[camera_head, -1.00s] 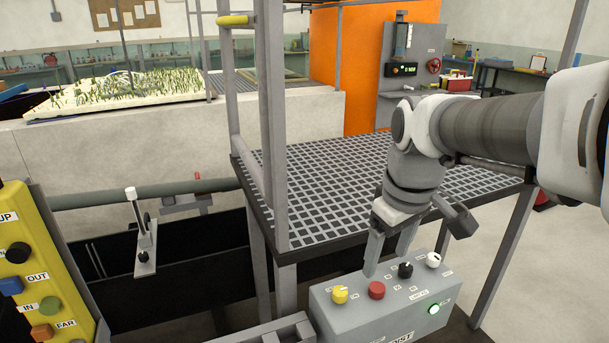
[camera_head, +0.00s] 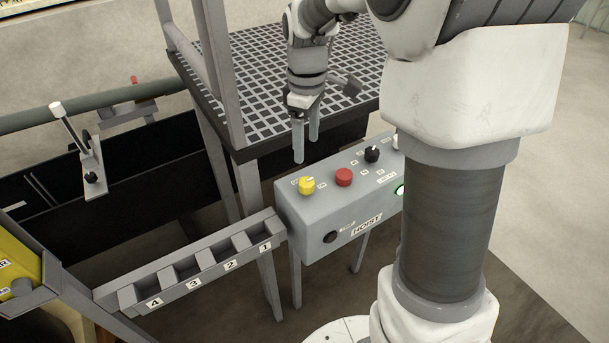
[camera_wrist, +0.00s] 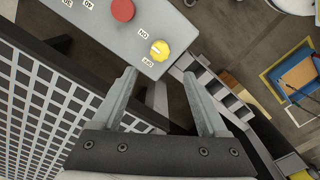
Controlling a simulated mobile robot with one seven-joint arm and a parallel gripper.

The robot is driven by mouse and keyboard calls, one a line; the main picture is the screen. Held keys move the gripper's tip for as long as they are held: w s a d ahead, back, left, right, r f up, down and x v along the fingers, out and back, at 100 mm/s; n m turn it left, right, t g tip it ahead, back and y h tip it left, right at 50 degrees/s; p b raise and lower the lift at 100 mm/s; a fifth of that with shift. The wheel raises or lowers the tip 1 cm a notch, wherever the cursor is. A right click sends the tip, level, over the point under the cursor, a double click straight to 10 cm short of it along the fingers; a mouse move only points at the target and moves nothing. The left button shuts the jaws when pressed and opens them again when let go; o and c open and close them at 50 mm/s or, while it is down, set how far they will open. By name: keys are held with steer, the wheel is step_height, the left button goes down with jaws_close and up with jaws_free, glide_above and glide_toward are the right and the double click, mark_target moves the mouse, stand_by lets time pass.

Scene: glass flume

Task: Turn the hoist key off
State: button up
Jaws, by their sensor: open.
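The grey hoist control box (camera_head: 310,215), marked HOIST, stands beside the grated platform. On its top are a yellow knob (camera_head: 306,185), a red knob (camera_head: 344,177), a black knob (camera_head: 372,153) and a partly hidden white knob (camera_head: 397,142). A round black fitting (camera_head: 330,237) is on its front. I cannot tell surely which is the key. My gripper (camera_head: 306,150) is open and empty, pointing down above and behind the yellow knob. In the wrist view, the yellow knob (camera_wrist: 160,50), with a pale pointer mark and two labels, lies beyond the fingertips (camera_wrist: 160,74), untouched.
A numbered slotted rack (camera_head: 195,265) runs left from the box. The grated platform (camera_head: 260,80) and its post (camera_head: 222,70) stand close behind and left of my gripper. A dark trough (camera_head: 120,195) is at left. My arm covers the box's right end.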

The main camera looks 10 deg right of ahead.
mark_target(306, 181)
step_height(306, 181, down, 11)
steer(key=shift+b, duration=0.95)
jaws_close()
